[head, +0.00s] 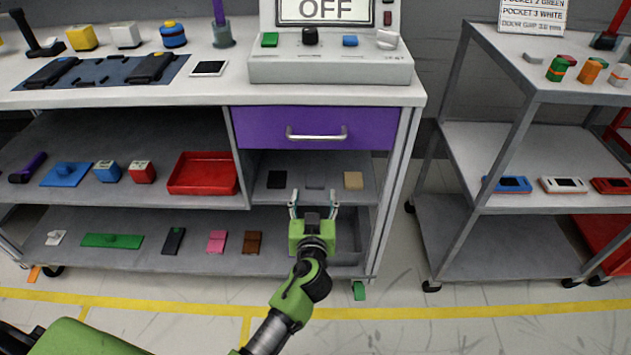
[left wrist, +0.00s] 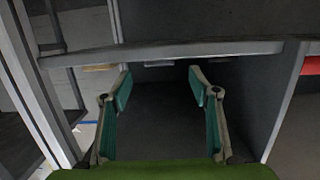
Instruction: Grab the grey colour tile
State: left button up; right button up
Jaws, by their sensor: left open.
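The grey colour tile (head: 315,184) lies on the grey middle shelf under the purple drawer and hardly stands out from it. It lies between a black tile (head: 277,179) and a tan tile (head: 353,180). My left gripper (head: 314,203) is open and empty at the front edge of this shelf, its fingertips spread on either side of the grey tile's line. In the left wrist view the picture seems upside down; the grey tile (left wrist: 160,63) shows as a thin strip between and beyond the open fingertips (left wrist: 160,80). My right gripper is not in view.
The shelf's front edge (left wrist: 180,49) runs close to the fingers. A divider and a red tray (head: 203,173) are to the left, a cart post to the right. The purple drawer (head: 300,128) is above. Pink and brown tiles (head: 252,242) lie on the lower shelf.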

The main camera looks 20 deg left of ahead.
aim_at(315, 182)
pick_arm(q)
jog(key=x, duration=0.6)
jog(key=shift+w, duration=0.25)
jog(key=shift+r, duration=0.1)
jog(key=c, duration=1.2)
